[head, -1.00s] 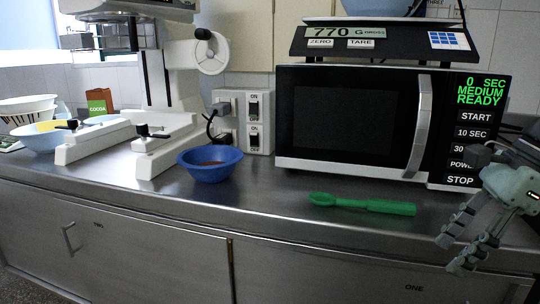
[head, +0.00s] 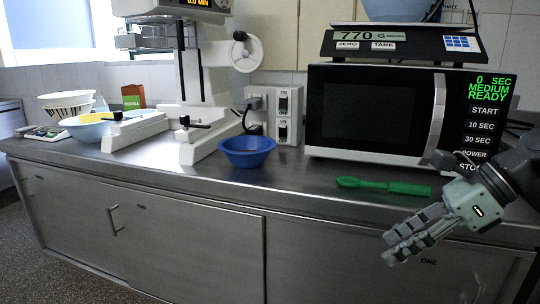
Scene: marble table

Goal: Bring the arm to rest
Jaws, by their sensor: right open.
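My right gripper (head: 400,245) is open and empty in the head view. It hangs in front of the counter edge at the lower right, fingers pointing left and down. Its arm comes in from the right edge. A green spoon (head: 408,188) lies on the counter behind and above it in the picture, apart from the fingers. My left gripper is not in view.
A blue bowl (head: 247,152) stands on the steel counter (head: 300,183). A microwave (head: 372,112) carries a scale (head: 400,45) with a bowl on top. A white mixer stand (head: 205,90) and several bowls are at left. Cabinet doors (head: 180,225) are below.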

